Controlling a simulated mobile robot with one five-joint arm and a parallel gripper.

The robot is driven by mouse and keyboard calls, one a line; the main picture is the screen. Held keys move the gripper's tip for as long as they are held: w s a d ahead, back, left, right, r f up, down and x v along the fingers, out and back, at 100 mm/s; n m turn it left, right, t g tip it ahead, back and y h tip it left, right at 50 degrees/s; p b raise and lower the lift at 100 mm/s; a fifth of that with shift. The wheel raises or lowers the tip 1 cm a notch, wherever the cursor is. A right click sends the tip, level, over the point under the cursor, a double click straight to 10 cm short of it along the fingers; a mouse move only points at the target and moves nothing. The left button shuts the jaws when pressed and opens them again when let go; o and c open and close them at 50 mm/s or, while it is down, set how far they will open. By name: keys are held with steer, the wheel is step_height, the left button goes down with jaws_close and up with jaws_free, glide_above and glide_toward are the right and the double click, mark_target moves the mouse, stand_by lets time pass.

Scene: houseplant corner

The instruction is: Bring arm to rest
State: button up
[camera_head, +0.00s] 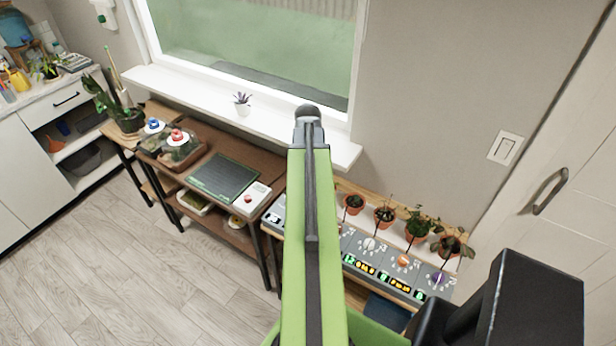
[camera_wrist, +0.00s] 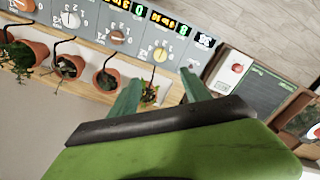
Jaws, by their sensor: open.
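My green arm (camera_head: 310,220) rises through the middle of the head view, its dark top joint in front of the window sill. My gripper does not show in the head view. In the wrist view my gripper (camera_wrist: 161,78) is open, its two green fingers spread with nothing held. A small plant (camera_wrist: 150,94) shows in the gap between them, with a yellow knob (camera_wrist: 160,55) beyond. I cannot tell how far the fingers are from the plant.
A grey control panel (camera_head: 352,245) with knobs and lit displays stands before several potted plants (camera_head: 417,229). Left is a brown table (camera_head: 215,153) with a dark green board (camera_head: 224,176) and a glass-covered tray (camera_head: 178,150). A small white pot (camera_head: 243,108) stands on the sill. Floor is clear at lower left.

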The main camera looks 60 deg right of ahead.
steer(key=shift+w, duration=0.1)
steer(key=w+a+n, duration=0.6)
steer(key=w+a, duration=1.3)
steer(key=a, duration=0.3)
steer(key=w+a+n, duration=0.1)
steer(key=a+n, duration=0.1)
steer(key=a, duration=1.1)
steer(key=w+a+f+n+b, duration=0.1)
steer(key=a+n, duration=0.2)
steer(key=a, duration=1)
steer(key=shift+w+a+f, duration=0.15)
steer(key=shift+w+a, duration=0.05)
steer(key=shift+w, duration=0.05)
steer(key=shift+c, duration=0.3)
